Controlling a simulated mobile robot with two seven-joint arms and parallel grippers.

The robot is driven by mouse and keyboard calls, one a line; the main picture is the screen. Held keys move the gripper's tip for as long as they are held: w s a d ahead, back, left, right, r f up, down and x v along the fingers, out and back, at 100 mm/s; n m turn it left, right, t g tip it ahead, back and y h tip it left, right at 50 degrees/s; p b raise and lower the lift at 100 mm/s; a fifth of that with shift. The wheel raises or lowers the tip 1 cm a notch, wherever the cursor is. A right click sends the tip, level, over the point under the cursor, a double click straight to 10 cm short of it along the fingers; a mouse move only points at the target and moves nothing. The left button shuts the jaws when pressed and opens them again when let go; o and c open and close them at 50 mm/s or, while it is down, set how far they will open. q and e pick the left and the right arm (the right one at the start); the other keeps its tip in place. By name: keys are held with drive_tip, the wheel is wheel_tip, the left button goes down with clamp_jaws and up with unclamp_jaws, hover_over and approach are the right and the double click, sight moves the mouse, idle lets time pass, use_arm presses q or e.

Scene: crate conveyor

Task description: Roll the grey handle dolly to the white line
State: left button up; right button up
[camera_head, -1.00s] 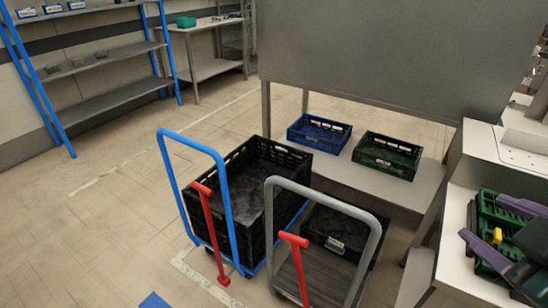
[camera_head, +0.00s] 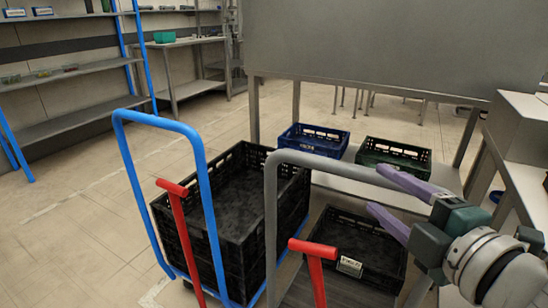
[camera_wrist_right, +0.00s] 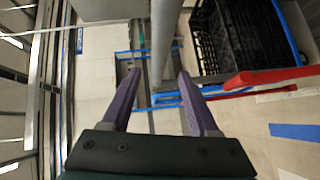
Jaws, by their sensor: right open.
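The dolly with the grey handle (camera_head: 335,168) stands at lower centre in the head view, with a low black crate (camera_head: 335,228) on it and a red lever (camera_head: 312,252) in front. My right gripper (camera_head: 375,188) is open beside the right part of the grey handle, its purple fingers pointing left. In the right wrist view, a grey bar (camera_wrist_right: 163,35) shows ahead, between the lines of my open fingers (camera_wrist_right: 160,75); contact cannot be told. A pale line piece (camera_head: 152,294) shows on the floor at lower left, mostly cut off. My left gripper is out of view.
A blue-handled dolly (camera_head: 205,190) with tall black crates (camera_head: 235,205) stands close on the left. Blue (camera_head: 315,138) and green (camera_head: 396,154) crates sit on a low shelf behind. A pale counter (camera_head: 520,130) is at right. Floor at left is open.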

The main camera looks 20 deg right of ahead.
sight(363, 178)
drive_tip(key=w, duration=0.5)
drive_tip(key=w+f+b, duration=0.1)
drive_tip(key=w, duration=0.1)
drive_tip(key=shift+w+d, duration=0.25)
drive_tip(key=shift+c, duration=0.3)
clamp_jaws()
idle(0.9)
